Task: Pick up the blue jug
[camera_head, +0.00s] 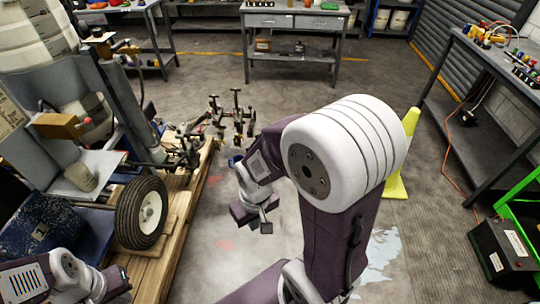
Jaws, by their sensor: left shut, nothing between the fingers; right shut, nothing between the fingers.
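My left gripper (118,284) is at the lower left, below and right of that blue object, partly cut off by the frame edge. It is shut and empty. My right gripper (255,214) hangs over the open floor near the middle, shut and empty, apart from everything around it.
The line striper's black tyre (141,212) stands on a wooden pallet (186,215) at the left. A yellow floor sign (397,184) is right of my arm. A black battery (503,252) is at the lower right. Workbenches (295,20) line the back.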

